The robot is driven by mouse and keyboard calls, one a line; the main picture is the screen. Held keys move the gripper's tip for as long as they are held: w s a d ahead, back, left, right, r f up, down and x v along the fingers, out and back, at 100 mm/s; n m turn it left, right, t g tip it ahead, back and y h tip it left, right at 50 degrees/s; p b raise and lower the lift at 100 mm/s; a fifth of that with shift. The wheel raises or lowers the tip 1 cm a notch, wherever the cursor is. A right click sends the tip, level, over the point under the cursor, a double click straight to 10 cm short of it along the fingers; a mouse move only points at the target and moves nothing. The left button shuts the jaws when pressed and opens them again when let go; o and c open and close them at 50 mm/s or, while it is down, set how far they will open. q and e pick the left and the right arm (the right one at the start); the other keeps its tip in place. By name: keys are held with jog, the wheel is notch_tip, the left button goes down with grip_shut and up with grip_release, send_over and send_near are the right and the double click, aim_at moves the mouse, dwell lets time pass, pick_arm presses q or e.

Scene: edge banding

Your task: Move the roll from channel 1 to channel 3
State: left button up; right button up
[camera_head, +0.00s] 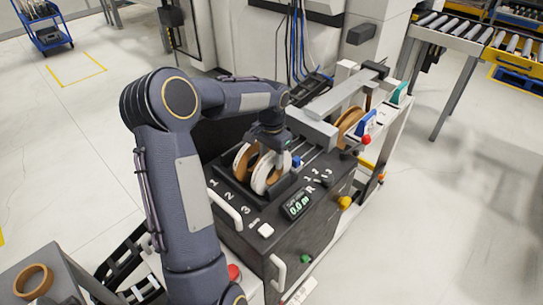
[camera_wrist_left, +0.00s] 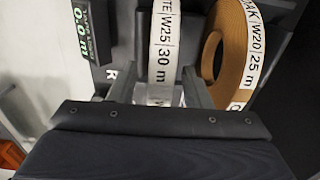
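The machine top (camera_head: 222,172) carries the channel numbers 1, 2 and 3. A brown oak roll (camera_head: 241,163) stands upright, in line with number 1; its W20, 25 m label shows in the left wrist view (camera_wrist_left: 238,50). A white roll (camera_head: 261,176) stands to its right, about in line with number 2; its W25, 30 m label faces the wrist camera (camera_wrist_left: 163,45). My left gripper (camera_head: 272,147) is over the rolls. In the wrist view its fingers (camera_wrist_left: 163,92) straddle the white roll, with a gap showing at the left finger. The roll bottoms are hidden. My right gripper is not visible.
A display (camera_head: 297,204) reading 0.0 m sits right of the channels. Another brown roll (camera_head: 347,124) stands farther back near a blue part (camera_head: 367,122). A brown roll (camera_head: 33,281) lies on a grey cart at lower left. A white handle (camera_head: 226,210) edges the machine.

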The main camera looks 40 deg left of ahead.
pick_arm(q)
notch_tip(320, 180, up, 12)
jog(key=s+d+r+t, duration=0.1)
jog(key=s+d+r, duration=0.2)
jog(key=s+d, duration=0.2)
jog(key=s+d+f+n+t+h, duration=0.1)
jog(key=s+d+f+t+h, duration=0.1)
jog(key=s+d, duration=0.5)
jog(key=s+d+f+n+t+h, duration=0.1)
jog(key=s+d+f+t, duration=0.1)
jog(key=s+d+f, duration=0.2)
jog(key=s+d, duration=0.3)
jog(key=s, duration=0.5)
jog(key=shift+d+n+t+h, duration=0.15)
jog(key=shift+n+t+h, duration=0.15)
jog(key=shift+n+h, duration=0.1)
jog(key=shift+s, duration=0.1)
